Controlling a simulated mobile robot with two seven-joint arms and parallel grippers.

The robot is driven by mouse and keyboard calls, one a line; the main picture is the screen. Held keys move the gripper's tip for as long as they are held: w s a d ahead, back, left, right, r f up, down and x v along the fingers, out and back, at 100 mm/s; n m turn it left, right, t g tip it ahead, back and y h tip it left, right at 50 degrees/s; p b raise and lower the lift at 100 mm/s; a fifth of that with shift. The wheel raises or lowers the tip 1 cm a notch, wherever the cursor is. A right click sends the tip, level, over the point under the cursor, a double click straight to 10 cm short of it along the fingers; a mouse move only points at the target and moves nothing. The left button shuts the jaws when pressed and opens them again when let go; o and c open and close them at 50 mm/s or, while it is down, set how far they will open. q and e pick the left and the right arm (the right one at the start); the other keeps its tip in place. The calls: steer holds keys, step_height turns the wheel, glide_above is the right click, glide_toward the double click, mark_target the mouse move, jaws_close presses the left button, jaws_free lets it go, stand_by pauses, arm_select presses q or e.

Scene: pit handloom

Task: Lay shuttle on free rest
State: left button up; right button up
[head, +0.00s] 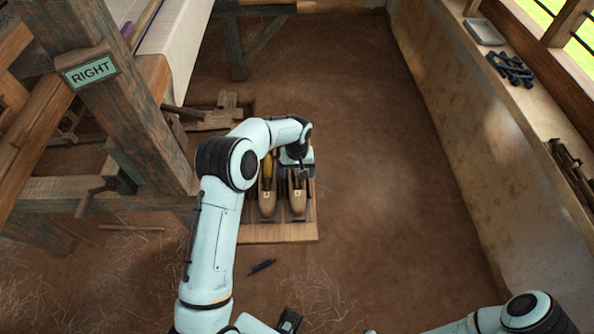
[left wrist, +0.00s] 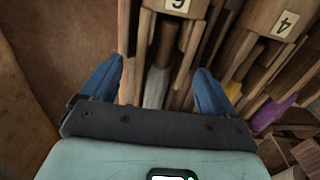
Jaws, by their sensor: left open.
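A low wooden rack (head: 280,233) stands on the floor with shuttles side by side on it. One shuttle (head: 267,203) shows a yellow bobbin; another shuttle (head: 297,203) lies to its right, partly under my gripper. My left gripper (head: 299,170) is over the far part of the rack. In the left wrist view its blue fingers (left wrist: 155,88) are open, on either side of a shuttle with a grey-white bobbin (left wrist: 156,86). I cannot tell whether they touch it. A tag that looks like an upside-down 6 (left wrist: 178,5) and a 4 tag (left wrist: 285,24) show there. My right gripper is out of view.
A loom post with a RIGHT sign (head: 91,71) stands at the left, beside white cloth (head: 180,45). The floor right of the rack is clear.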

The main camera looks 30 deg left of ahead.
arm_select(q)
step_height(320, 180, up, 8)
steer(key=p, duration=0.3)
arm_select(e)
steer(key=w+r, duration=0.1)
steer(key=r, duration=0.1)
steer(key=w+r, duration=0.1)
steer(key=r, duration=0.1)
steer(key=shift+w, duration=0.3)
